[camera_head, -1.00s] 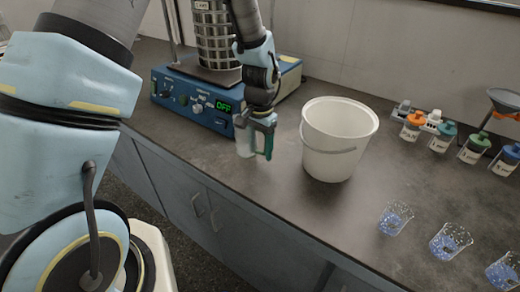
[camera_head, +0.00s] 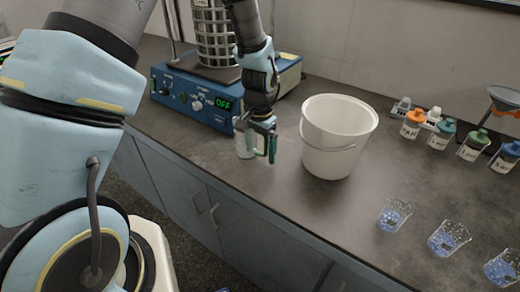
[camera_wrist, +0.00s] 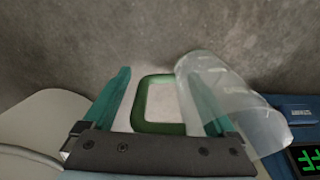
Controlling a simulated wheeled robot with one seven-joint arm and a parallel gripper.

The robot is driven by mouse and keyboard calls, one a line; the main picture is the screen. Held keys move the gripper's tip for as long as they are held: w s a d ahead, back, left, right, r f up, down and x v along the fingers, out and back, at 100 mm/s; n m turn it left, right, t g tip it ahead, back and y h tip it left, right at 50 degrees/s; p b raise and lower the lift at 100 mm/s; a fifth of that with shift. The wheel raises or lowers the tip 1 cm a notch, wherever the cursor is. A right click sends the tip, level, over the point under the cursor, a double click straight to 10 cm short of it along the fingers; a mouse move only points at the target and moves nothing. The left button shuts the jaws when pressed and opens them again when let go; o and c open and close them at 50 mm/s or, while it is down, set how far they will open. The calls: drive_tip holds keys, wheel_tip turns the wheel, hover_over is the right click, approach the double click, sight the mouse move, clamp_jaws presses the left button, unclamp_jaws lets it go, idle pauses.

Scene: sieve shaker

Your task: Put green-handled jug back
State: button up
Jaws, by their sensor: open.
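The green-handled jug (camera_head: 243,145) is a clear vessel near the front edge of the bench, below the shaker. It appears to stand upright on the bench top. My gripper (camera_head: 262,148) points down at the jug's handle side. In the wrist view my gripper (camera_wrist: 160,100) is open, with its two teal fingers apart. The green handle loop (camera_wrist: 160,128) lies between the fingers. The clear jug wall (camera_wrist: 225,95) overlaps the right finger. In the head view the gripper largely hides the handle.
A white bucket (camera_head: 335,140) stands close to the right of my gripper. The blue sieve shaker (camera_head: 190,97), reading OFF, is behind. Several beakers with blue grains (camera_head: 395,214) stand at the front right. Lidded jars (camera_head: 412,124) line the back right.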

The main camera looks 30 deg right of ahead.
wheel_tip(320, 180, up, 12)
drive_tip(key=b, duration=0.2)
drive_tip(key=shift+r+b, duration=0.15)
drive_tip(key=shift+b, duration=0.2)
drive_tip(key=w+a+r+n, duration=0.1)
drive_tip(key=w+a+n, duration=0.15)
drive_tip(key=a, duration=0.75)
drive_tip(key=w+a+r+n, duration=0.15)
drive_tip(key=a+n, duration=0.25)
drive_tip(key=a, duration=0.5)
drive_tip(key=s+a+n, duration=0.2)
drive_tip(key=a, duration=0.4)
drive_tip(key=s+a+f+n+t, duration=0.1)
drive_tip(key=a+n, duration=0.2)
drive_tip(key=a, duration=0.4)
drive_tip(key=shift+s+a+t, duration=0.25)
drive_tip(key=shift+s+t, duration=0.05)
drive_tip(key=shift+s, duration=0.1)
